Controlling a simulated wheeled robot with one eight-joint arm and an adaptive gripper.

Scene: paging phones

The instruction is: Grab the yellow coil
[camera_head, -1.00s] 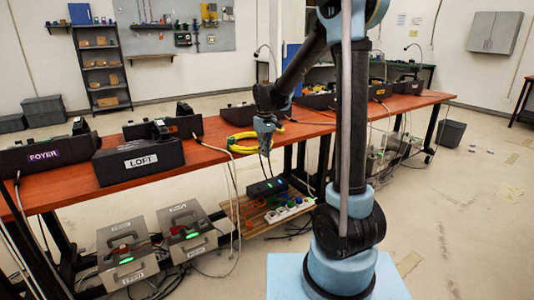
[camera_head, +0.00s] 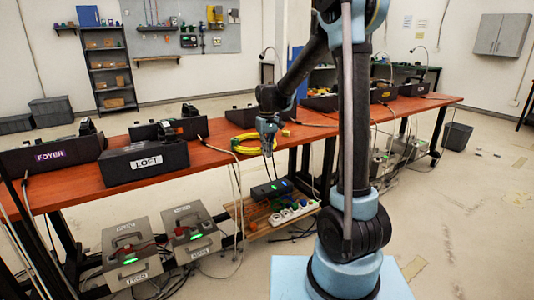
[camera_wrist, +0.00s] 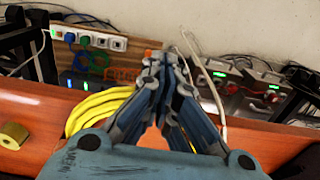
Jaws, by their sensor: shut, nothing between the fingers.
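The yellow coil (camera_head: 243,143) lies on the red-brown table (camera_head: 215,163) near its front edge. In the wrist view the yellow coil (camera_wrist: 92,108) shows to the left of my gripper, partly hidden behind the fingers and the gripper body. My gripper (camera_head: 268,150) is in front of the coil's right side in the head view, pointing down. In the wrist view my gripper (camera_wrist: 158,62) has its fingertips together with nothing between them. I cannot tell whether the fingers touch the coil.
A small yellow roll (camera_wrist: 13,135) lies on the table beside the coil. Black boxes labelled LOFT (camera_head: 145,160) and FOYER (camera_head: 50,155) stand to the left. A power strip (camera_head: 293,212) and grey boxes (camera_head: 190,232) are below the table. Pale cables hang over the table edge.

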